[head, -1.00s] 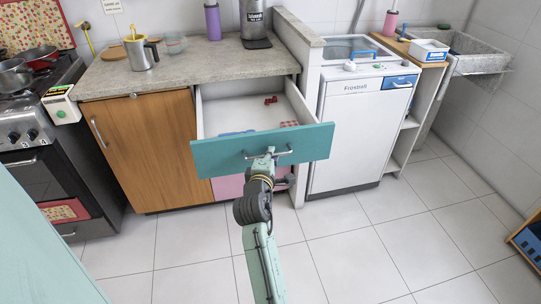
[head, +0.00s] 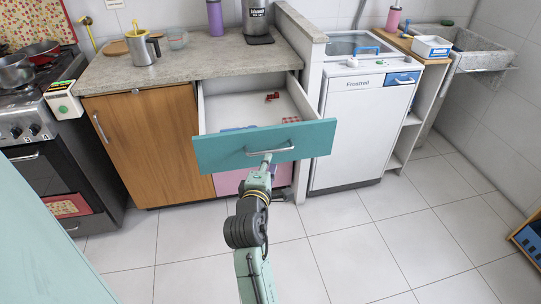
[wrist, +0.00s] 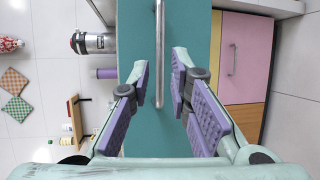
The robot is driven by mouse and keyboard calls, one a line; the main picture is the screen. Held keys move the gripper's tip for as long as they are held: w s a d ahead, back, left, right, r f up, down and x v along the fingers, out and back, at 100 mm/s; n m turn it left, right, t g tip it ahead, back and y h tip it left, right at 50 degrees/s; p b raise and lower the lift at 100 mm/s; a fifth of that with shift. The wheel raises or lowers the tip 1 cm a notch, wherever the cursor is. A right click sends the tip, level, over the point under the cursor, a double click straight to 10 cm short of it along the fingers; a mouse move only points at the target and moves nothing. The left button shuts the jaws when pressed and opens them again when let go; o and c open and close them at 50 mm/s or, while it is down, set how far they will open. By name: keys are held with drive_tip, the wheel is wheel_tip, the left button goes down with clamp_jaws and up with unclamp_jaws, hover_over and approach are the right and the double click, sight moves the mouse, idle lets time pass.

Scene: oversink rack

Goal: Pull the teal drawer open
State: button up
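The teal drawer (head: 225,154) stands pulled out below the counter in the head view, with its white inside showing. Its metal bar handle (head: 270,151) is on the front. In the wrist view the teal front (wrist: 200,30) fills the middle, and the handle (wrist: 159,45) runs between my fingers with gaps on both sides. My gripper (wrist: 160,80) is open, its purple pads apart and touching nothing that I can see. In the head view my gripper (head: 266,163) is just in front of and slightly below the handle.
Inside the drawer lie a small red object (head: 272,97) and a checkered item (head: 291,120). A pink drawer (head: 230,182) sits below. A wooden cabinet door (head: 150,150) is left, a white dishwasher (head: 360,130) right. The tiled floor in front is clear.

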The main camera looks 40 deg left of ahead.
drive_tip(key=v, duration=0.4)
drive_tip(key=shift+s+d, duration=0.1)
drive_tip(key=shift+s, duration=0.1)
idle(0.3)
